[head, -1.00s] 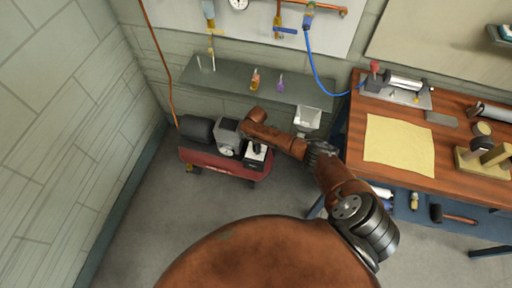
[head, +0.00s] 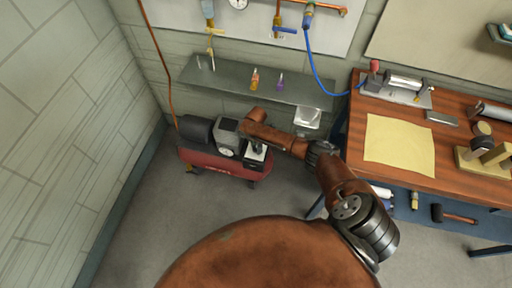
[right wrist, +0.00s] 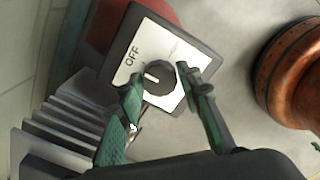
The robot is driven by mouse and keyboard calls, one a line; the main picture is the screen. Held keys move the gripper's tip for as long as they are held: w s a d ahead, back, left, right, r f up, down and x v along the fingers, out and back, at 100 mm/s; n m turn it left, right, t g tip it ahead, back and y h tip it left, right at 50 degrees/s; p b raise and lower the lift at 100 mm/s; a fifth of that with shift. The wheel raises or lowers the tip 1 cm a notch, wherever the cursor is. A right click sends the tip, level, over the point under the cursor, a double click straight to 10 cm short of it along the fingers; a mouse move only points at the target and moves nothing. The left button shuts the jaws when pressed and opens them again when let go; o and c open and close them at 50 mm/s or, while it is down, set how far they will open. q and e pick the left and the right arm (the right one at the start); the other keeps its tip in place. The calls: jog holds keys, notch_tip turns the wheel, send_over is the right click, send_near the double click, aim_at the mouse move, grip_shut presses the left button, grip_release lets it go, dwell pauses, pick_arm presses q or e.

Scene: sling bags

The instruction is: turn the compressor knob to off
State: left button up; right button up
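The compressor (head: 222,163) is red with grey and black parts and stands on the floor by the wall. Its switch box (head: 255,157) is at its right end. In the right wrist view the box has a white face plate (right wrist: 192,56) with the word OFF at its upper left. A round black knob (right wrist: 158,77) has a white pointer line, which points left and slightly up, just below the word. My right gripper (right wrist: 157,76) has its green-grey fingers on either side of the knob, seemingly against it. My left gripper is not in view.
A workbench (head: 390,175) with a yellow cloth (head: 400,145) stands on the right. A grey shelf (head: 225,80) with small bottles is on the wall behind the compressor. A copper pipe (head: 157,60) runs down the wall. The floor (head: 150,225) in front is clear.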

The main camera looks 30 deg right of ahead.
jog(key=o, duration=0.3)
jog(key=shift+o, duration=0.2)
jog(key=shift+r, duration=3.75)
